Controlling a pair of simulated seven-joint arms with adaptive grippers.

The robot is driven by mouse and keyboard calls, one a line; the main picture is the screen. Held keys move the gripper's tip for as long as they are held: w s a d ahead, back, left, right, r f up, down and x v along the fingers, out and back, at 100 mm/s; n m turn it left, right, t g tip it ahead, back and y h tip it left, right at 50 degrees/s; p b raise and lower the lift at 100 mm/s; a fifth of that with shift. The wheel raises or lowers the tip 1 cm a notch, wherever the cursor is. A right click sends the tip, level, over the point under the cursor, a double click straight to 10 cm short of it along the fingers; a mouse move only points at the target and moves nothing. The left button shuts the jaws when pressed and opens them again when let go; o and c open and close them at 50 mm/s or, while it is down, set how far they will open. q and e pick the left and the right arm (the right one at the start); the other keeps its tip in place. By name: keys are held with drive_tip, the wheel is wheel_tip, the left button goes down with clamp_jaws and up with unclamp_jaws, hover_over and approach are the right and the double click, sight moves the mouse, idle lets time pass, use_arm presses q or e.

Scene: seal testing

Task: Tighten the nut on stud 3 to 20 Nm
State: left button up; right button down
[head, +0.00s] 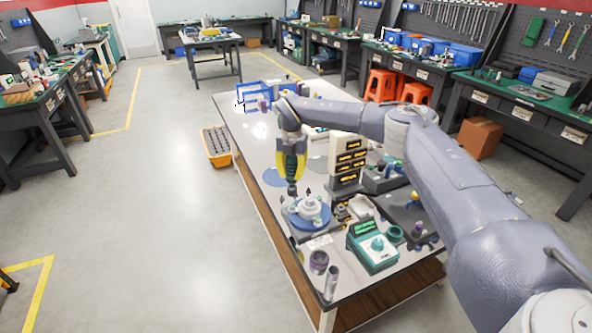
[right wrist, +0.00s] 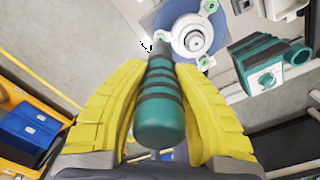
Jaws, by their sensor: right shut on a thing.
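My right gripper (head: 291,180) points down above the test fixture on the workbench. In the right wrist view its yellow fingers are shut around the teal, black-banded handle of a driver-like tool (right wrist: 160,115). The tool's far end lies at the edge of the round white flange (right wrist: 193,36); I cannot tell whether it touches a nut. The flange (head: 309,208) sits on a blue disc (head: 295,219) in the head view. Green-topped studs (right wrist: 206,62) show around its rim; their numbers are not readable. My left gripper is out of view.
A teal meter (head: 372,246) stands right of the fixture, with a purple cup (head: 318,262) and a metal cylinder (head: 331,283) near the front edge. A stack of dark display units (head: 348,160) stands behind. An orange crate (head: 217,146) is on the floor at left.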

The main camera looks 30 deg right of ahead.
sight(292, 186)
drive_tip(key=shift+f, duration=2.35)
drive_tip(key=shift+f, duration=1.1)
idle(0.7)
drive_tip(key=shift+r, duration=0.15)
drive_tip(key=shift+r, duration=2.4)
